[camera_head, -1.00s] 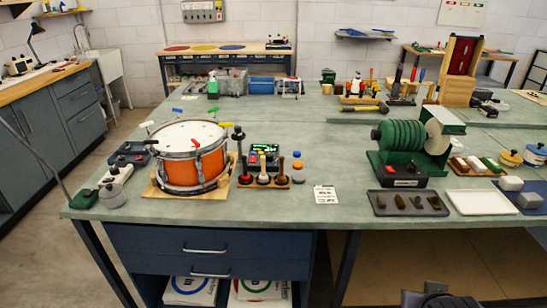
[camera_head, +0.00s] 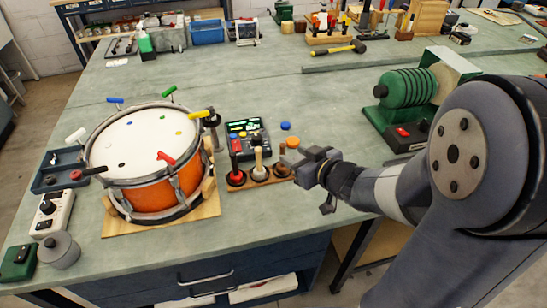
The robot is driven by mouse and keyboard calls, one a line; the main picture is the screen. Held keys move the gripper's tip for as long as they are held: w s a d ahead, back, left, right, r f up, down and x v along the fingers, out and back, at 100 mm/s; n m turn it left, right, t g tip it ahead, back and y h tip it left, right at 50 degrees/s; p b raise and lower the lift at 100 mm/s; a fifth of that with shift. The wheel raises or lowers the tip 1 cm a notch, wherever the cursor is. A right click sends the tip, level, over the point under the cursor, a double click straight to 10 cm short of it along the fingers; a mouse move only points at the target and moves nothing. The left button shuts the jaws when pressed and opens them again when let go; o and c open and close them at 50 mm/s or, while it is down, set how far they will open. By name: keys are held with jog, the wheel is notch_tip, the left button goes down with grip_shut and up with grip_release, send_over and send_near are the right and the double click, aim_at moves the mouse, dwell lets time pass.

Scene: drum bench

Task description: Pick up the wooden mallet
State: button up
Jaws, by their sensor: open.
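A small wooden rack (camera_head: 262,183) stands on the bench right of the orange drum. It holds three upright tools: one with a red handle (camera_head: 236,152), one with a pale wooden handle (camera_head: 258,156), and a brown wooden one (camera_head: 282,158) at the right end. I cannot tell for sure which is the wooden mallet; the pale and brown ones both look wooden. My gripper (camera_head: 308,172) is open and empty, just right of the rack and close to the brown tool, reaching in from the right. It partly covers the area beyond the rack's right end.
The orange drum (camera_head: 153,196) on its wooden board is left of the rack, with a dark post (camera_head: 212,130) between. A device with a green display (camera_head: 243,127) sits behind. A green machine (camera_head: 405,97) stands at the right. Bench space in the middle is clear.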

aim_at(282, 149)
jog(key=x, duration=0.4)
jog(key=shift+w+f+b, duration=0.15)
jog(key=shift+b, duration=0.15)
jog(key=shift+d+x, duration=0.15)
jog(key=shift+x, duration=1.1)
jog(key=shift+d+x, duration=0.2)
jog(key=shift+x, duration=1.1)
jog(key=shift+w+f, duration=0.15)
jog(key=shift+w, duration=0.05)
jog(key=shift+c, duration=0.4)
grip_shut()
